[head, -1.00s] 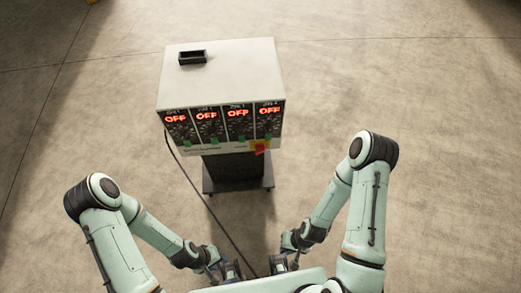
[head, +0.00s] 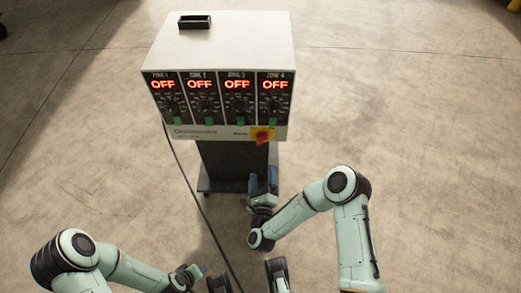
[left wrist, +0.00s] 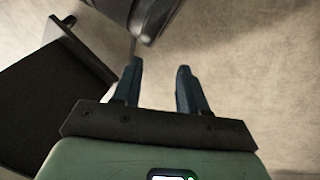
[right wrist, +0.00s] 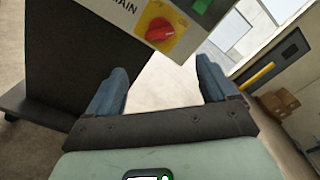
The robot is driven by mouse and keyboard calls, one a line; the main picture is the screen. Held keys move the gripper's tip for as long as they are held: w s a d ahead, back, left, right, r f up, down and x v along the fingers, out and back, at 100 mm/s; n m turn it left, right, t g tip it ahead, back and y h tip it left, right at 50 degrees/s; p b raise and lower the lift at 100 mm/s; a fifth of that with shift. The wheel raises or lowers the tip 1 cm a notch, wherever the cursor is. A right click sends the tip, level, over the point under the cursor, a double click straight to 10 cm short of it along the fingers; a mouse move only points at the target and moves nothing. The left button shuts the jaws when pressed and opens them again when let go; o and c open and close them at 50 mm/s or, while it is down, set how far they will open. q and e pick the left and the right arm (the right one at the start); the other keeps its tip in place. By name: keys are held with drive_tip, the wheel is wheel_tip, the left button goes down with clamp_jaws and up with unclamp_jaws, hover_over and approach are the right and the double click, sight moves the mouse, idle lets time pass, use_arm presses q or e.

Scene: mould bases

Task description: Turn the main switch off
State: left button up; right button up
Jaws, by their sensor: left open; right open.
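The main switch (head: 262,136) is a red rotary knob on a yellow plate, low on the right of the control cabinet's (head: 222,48) front. In the right wrist view the red knob (right wrist: 160,29) lies slantwise beside the letters "AIN". My right gripper (head: 263,182) is open and empty, below the switch and apart from it. Its spread blue fingers (right wrist: 160,72) show below the knob in the right wrist view. My left gripper (left wrist: 156,70) is open and empty, low down and away from the switch; in the head view it is small and partly unclear.
Four zone modules with red "OFF" displays (head: 198,84) and green rocker switches fill the cabinet front. A black tray (head: 195,22) sits on top. A dark pedestal (head: 232,160) carries the cabinet, and a cable (head: 187,185) hangs down its left. The surrounding floor is clear.

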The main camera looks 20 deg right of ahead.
approach(262, 139)
use_arm(q)
drive_tip(key=shift+g, duration=0.6)
drive_tip(key=shift+s+a+f+b, duration=0.2)
drive_tip(key=shift+s+f+b, duration=0.3)
drive_tip(key=shift+f, duration=0.25)
drive_tip(key=shift+s+a+f+b, duration=0.25)
drive_tip(key=shift+s+f+b, duration=0.2)
drive_tip(key=shift+f, duration=0.3)
drive_tip(key=shift+s+a+f+b, duration=0.2)
drive_tip(key=shift+s+f+b, duration=0.2)
drive_tip(key=shift+s+f, duration=0.25)
use_arm(e)
drive_tip(key=x, duration=0.8)
drive_tip(key=shift+d+f, duration=0.25)
drive_tip(key=shift+f, duration=0.25)
use_arm(q)
drive_tip(key=shift+w+f, duration=0.1)
use_arm(e)
drive_tip(key=c, duration=1.1)
